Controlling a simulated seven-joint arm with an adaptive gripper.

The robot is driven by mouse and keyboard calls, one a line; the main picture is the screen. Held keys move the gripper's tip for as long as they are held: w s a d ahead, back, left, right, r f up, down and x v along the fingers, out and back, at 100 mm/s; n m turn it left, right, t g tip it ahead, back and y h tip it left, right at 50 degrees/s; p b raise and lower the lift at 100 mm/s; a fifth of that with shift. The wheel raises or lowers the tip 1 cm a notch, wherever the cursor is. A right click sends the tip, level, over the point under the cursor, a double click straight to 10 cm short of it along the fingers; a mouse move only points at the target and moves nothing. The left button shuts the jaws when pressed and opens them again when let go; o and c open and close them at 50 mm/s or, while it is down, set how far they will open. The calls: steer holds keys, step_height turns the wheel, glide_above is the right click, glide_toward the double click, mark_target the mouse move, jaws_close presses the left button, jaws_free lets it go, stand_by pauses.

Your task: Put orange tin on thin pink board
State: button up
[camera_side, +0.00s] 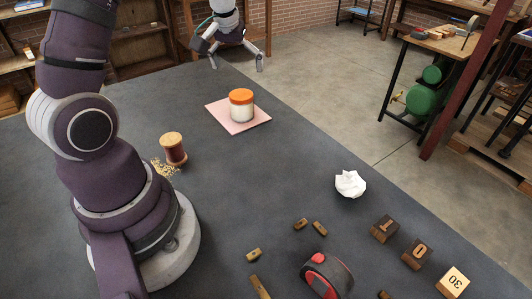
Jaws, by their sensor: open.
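The orange tin (241,105) has an orange lid and a pale body. It stands upright on the thin pink board (219,117), near the board's middle. The board lies flat on the dark table. My gripper (237,66) is open and empty, with its fingers spread and pointing down. In the picture it is above the tin and clearly apart from it. Nothing hides the tin.
A wooden spool (173,149) stands left of the board, by a small heap of grains (163,168). Crumpled white paper (350,184), wooden number blocks (418,252), small brass pieces (301,224) and a red-black tape measure (325,275) lie at the lower right.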

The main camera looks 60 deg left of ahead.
steer(key=s+d+r+m+t+h, duration=0.1)
steer(key=s+d+r+m, duration=0.1)
steer(key=d+r, duration=0.3)
steer(key=s+d+r+m+t, duration=0.1)
steer(key=s+d+r+m, duration=0.15)
steer(key=d, duration=0.45)
steer(key=s+d+m+h, duration=0.1)
steer(key=s+d+m, duration=0.3)
steer(key=s+d, duration=0.2)
steer(key=shift+s+f+t, duration=0.4)
steer(key=shift+s, duration=0.5)
